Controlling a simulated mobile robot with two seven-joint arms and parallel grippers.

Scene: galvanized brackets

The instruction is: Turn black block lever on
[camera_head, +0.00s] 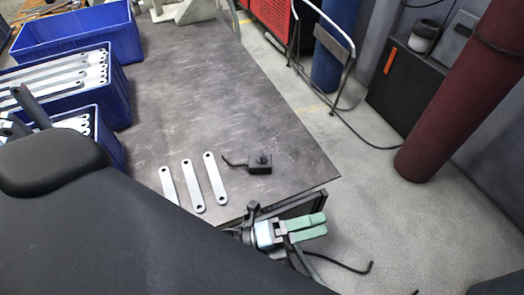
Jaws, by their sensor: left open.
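The black block (260,165) lies on the grey workbench near its front right corner. It has a round knob on top, and its thin black lever (235,162) sticks out to the left. My left gripper (14,106) shows at the far left edge, over the blue bins, partly hidden behind my dark arm. Its dark fingers are apart and it is well away from the block. I cannot see anything held in it. My right gripper is not in view.
Several galvanized strips (217,179) lie left of the block. Blue bins (113,90) holding more strips line the bench's left side. The middle of the bench is clear.

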